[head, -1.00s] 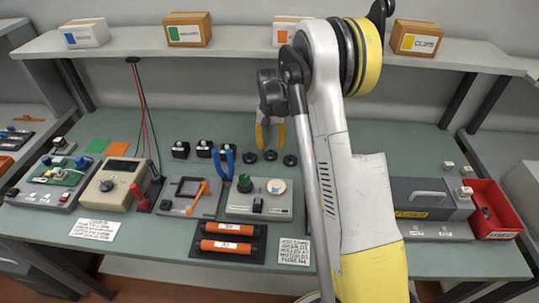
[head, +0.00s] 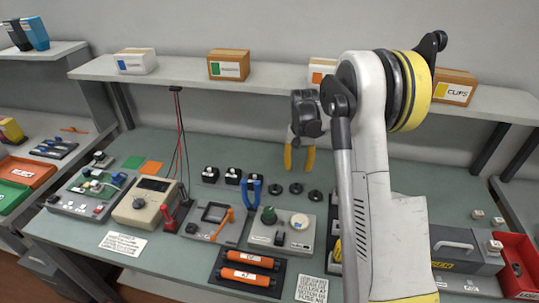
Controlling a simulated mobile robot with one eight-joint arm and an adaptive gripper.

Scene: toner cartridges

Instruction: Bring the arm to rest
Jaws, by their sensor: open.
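My arm (head: 375,170) rises white and yellow at the right of centre in the head view, bent at a high elbow. My gripper (head: 309,130) hangs dark and small from it, above the rear of the green workbench (head: 340,190). It is open, and I see nothing held in it.
Blue-handled pliers (head: 252,188), a beige meter (head: 145,203) and test fixtures stand to the left. A grey toolbox (head: 465,250) and red bin (head: 518,265) are right. A shelf (head: 275,80) with boxes runs behind.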

